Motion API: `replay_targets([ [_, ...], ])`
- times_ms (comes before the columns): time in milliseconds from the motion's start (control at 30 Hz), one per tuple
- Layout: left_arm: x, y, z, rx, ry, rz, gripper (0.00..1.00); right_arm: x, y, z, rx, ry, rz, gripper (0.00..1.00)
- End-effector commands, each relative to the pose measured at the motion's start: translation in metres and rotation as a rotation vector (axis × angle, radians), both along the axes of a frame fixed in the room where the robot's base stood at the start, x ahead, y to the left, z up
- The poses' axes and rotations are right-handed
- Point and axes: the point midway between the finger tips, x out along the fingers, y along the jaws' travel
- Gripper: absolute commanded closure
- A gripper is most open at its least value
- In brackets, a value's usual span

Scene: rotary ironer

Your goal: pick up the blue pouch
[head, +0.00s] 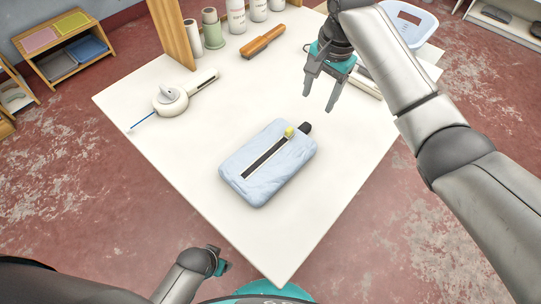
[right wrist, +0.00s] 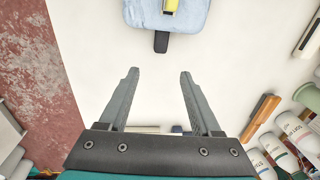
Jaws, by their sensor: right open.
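The blue pouch (head: 268,163) lies flat on the white table, pale blue with a dark zipper strip along its top. A yellow piece sits at the zipper's far end and a black tab sticks out beyond it. My right gripper (head: 319,101) is open and empty, above the table and beyond the pouch's tab end. In the right wrist view the pouch (right wrist: 140,14) is cut off by the top edge, ahead of the open fingers (right wrist: 160,72) and apart from them. Of my left arm, only a wrist part with teal shows at the bottom; its fingers cannot be made out.
A white device with a blue tip (head: 170,100) lies left of the pouch. An orange-brown tool (head: 263,41), rolls and bottles (head: 236,16) stand or lie at the back. A pale blue basket (head: 425,27) is at the back right. The table around the pouch is clear.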

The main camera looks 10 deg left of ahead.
Motion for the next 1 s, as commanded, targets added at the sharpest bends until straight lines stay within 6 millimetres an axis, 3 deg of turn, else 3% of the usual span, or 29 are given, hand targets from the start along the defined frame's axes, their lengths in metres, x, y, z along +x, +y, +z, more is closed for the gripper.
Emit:
replay_targets([
  [100, 0.000, 0.000, 0.000, 0.000, 0.000, 0.000, 0.29, -0.012, 0.018, 0.018, -0.041, 0.045, -0.018, 0.35],
  [267, 0.000, 0.000, 0.000, 0.000, 0.000, 0.000, 0.29, -0.020, 0.026, 0.023, -0.073, 0.074, -0.034, 0.35],
  [600, 0.000, 0.000, 0.000, 0.000, 0.000, 0.000, 0.29, -0.021, 0.025, -0.030, -0.078, 0.079, -0.037, 0.35],
  [833, 0.000, 0.000, 0.000, 0.000, 0.000, 0.000, 0.29, -0.020, 0.026, -0.047, -0.076, 0.078, -0.037, 0.35],
  [1000, 0.000, 0.000, 0.000, 0.000, 0.000, 0.000, 0.29, -0.020, 0.027, -0.073, -0.077, 0.080, -0.036, 0.35],
])
